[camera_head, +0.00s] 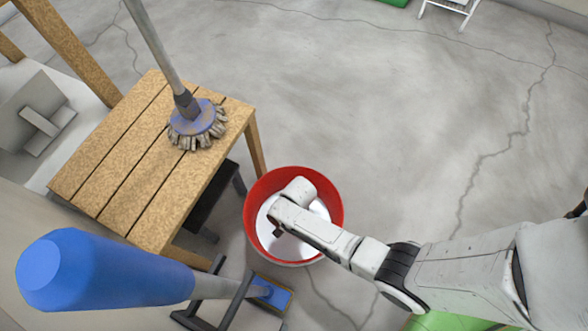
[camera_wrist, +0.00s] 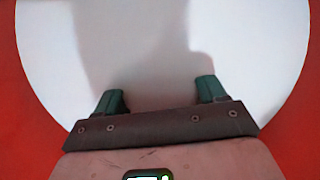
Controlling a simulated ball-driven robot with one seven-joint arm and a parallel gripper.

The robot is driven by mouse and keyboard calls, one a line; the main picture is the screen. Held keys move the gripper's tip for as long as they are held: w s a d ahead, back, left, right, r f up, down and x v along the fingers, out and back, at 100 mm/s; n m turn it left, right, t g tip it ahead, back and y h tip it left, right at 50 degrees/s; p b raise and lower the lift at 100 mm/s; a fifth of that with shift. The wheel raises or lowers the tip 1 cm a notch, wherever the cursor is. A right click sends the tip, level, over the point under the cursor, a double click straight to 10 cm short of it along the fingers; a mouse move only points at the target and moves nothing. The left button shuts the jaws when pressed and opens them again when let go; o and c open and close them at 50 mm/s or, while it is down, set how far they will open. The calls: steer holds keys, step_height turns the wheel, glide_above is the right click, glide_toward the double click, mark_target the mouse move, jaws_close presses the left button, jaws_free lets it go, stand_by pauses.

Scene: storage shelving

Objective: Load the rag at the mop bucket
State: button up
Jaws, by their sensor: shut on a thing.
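The mop bucket (camera_head: 334,187) is red and round with a white inside, on the floor right of a wooden chair or bench.
A wooden slatted seat (camera_head: 125,165) stands left of the bucket, with a mop head (camera_head: 198,122) above it. A blue-handled tool (camera_head: 105,268) rises close at the lower left. Open concrete floor (camera_head: 370,100) lies beyond and right.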

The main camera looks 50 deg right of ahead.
steer(key=shift+f, duration=0.55)
stand_by(1.5)
step_height(320, 180, up, 7)
steer(key=p, duration=0.7)
stand_by(0.3)
